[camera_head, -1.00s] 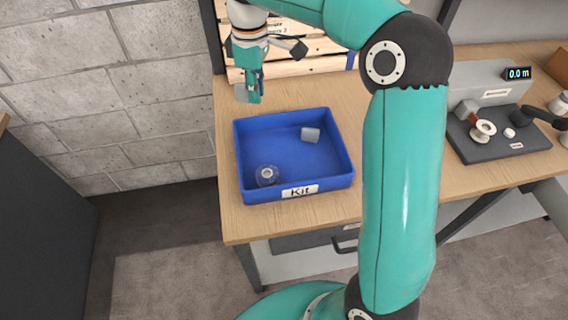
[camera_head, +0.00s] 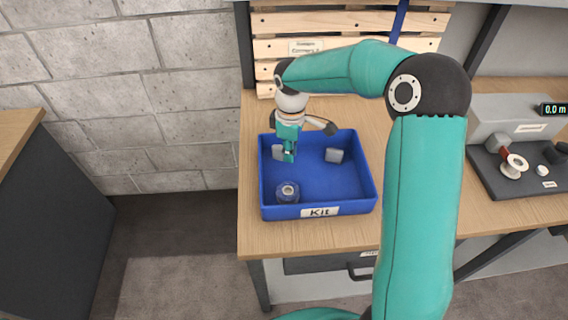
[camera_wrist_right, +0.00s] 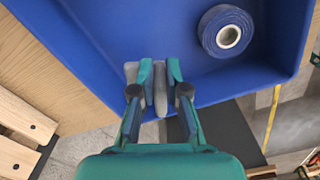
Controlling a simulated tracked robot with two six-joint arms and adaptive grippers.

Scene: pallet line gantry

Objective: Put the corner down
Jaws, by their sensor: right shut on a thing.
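My right gripper (camera_head: 289,154) is shut on a grey corner (camera_head: 278,152) at the left rear of the blue kit tray (camera_head: 346,202). In the right wrist view, the fingers of the gripper (camera_wrist_right: 160,72) close around the corner (camera_wrist_right: 160,90), which shows between and beside them. Whether the corner touches the tray floor, I cannot tell. Another grey corner (camera_head: 334,155) lies in the tray at the right rear. A blue roll (camera_head: 288,191) lies at the tray's left front and also shows in the right wrist view (camera_wrist_right: 226,32). My left gripper is out of view.
The tray stands on a wooden bench (camera_head: 250,232). A wooden slatted rack (camera_head: 345,22) stands behind it. A dark-based device with a white spool (camera_head: 514,166) and a display stands at the right. The tray's middle is clear.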

